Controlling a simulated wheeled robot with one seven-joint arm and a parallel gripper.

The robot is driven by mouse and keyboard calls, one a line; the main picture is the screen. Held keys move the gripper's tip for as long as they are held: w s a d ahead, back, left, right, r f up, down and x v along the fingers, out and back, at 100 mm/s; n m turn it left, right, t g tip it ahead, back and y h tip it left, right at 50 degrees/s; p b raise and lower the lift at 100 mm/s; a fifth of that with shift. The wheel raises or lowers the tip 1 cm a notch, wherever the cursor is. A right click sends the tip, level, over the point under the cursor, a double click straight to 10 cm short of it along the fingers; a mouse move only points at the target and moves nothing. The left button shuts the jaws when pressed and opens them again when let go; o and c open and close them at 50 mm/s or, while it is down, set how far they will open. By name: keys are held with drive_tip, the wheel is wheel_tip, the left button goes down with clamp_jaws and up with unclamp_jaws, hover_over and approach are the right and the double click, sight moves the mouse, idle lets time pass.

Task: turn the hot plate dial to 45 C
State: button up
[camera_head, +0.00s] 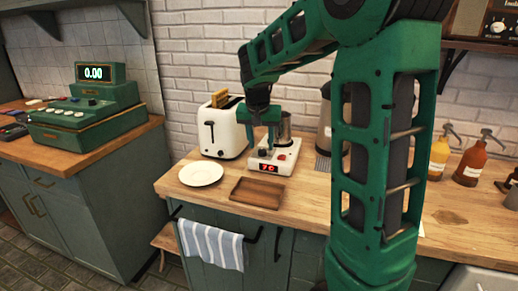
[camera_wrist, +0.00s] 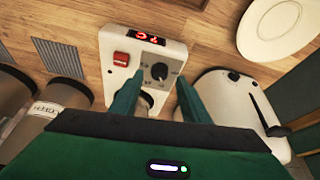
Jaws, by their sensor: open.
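The white hot plate (camera_head: 279,168) stands on the wooden counter with a red display (camera_head: 268,167) that seems to read 7 C. In the wrist view the display (camera_wrist: 148,37) is upside down. The black dial (camera_wrist: 159,71) sits on a grey panel beside a red switch (camera_wrist: 121,59). My gripper (camera_head: 258,148) is open and points down over the hot plate.
A metal beaker (camera_head: 284,128) stands on the back of the hot plate. A white toaster (camera_head: 222,131) is close on the left. A white plate (camera_head: 201,173) and an empty wooden tray (camera_head: 257,191) lie in front. Bottles (camera_head: 470,163) stand at the right.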

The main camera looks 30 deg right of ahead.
drive_tip(key=v, duration=0.7)
drive_tip(key=shift+r, duration=0.35)
drive_tip(key=shift+s+a, duration=0.1)
drive_tip(key=s+a+f+g+y, duration=0.1)
drive_tip(key=s+f, duration=0.3)
drive_tip(key=s, duration=0.7)
drive_tip(key=s+f+n+g+y, duration=0.1)
drive_tip(key=s+f, duration=0.3)
drive_tip(key=s, duration=0.7)
drive_tip(key=s+a+f+n+g+y, duration=0.1)
drive_tip(key=s+f, duration=0.3)
drive_tip(key=s, duration=0.7)
drive_tip(key=shift+a, duration=0.35)
drive_tip(key=shift+f, duration=0.15)
drive_tip(key=shift+w+f, duration=0.25)
drive_tip(key=shift+w, duration=0.35)
